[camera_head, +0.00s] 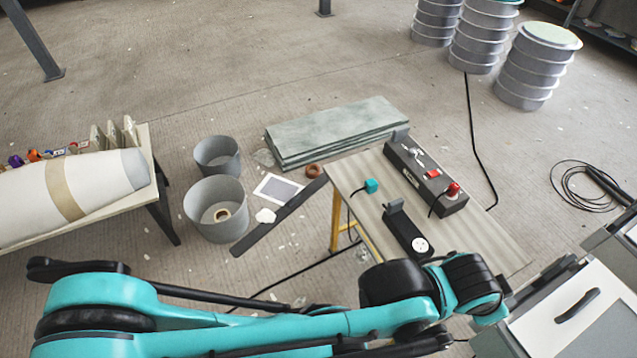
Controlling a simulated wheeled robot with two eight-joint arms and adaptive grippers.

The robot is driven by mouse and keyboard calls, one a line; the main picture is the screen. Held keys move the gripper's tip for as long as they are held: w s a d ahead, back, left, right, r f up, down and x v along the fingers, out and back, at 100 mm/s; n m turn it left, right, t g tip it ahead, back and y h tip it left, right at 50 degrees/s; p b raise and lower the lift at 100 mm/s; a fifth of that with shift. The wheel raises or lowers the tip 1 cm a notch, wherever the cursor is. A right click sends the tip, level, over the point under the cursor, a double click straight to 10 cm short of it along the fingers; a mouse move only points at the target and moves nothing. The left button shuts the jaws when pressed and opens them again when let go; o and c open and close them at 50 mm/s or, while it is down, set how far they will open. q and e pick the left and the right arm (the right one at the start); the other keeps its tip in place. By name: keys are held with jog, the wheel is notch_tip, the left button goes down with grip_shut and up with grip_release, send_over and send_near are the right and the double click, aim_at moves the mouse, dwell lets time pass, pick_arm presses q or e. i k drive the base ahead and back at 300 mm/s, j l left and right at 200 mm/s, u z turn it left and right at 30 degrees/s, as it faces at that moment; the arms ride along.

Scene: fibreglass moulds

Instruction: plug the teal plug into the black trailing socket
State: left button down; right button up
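The teal plug (371,186) lies near the left edge of a small wood-topped table (462,236), with a dark cord running off that edge. The black trailing socket (403,228) lies on the same table, nearer to me and to the right of the plug. Its round white socket face (420,245) is at its near end, and the plug is apart from it. My teal and black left arm reaches across the bottom from the left, its wrist close to the table's near edge. Its fingers do not show. My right gripper is not in view.
A black box (425,177) with a red button stands along the table's far right side. Grey buckets (217,208), stacked grey-green slabs (335,131) and a black bar lie left of the table. Grey cabinets (570,317) stand at the lower right.

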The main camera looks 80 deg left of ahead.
aim_at(417, 248)
jog(key=u, duration=2.2)
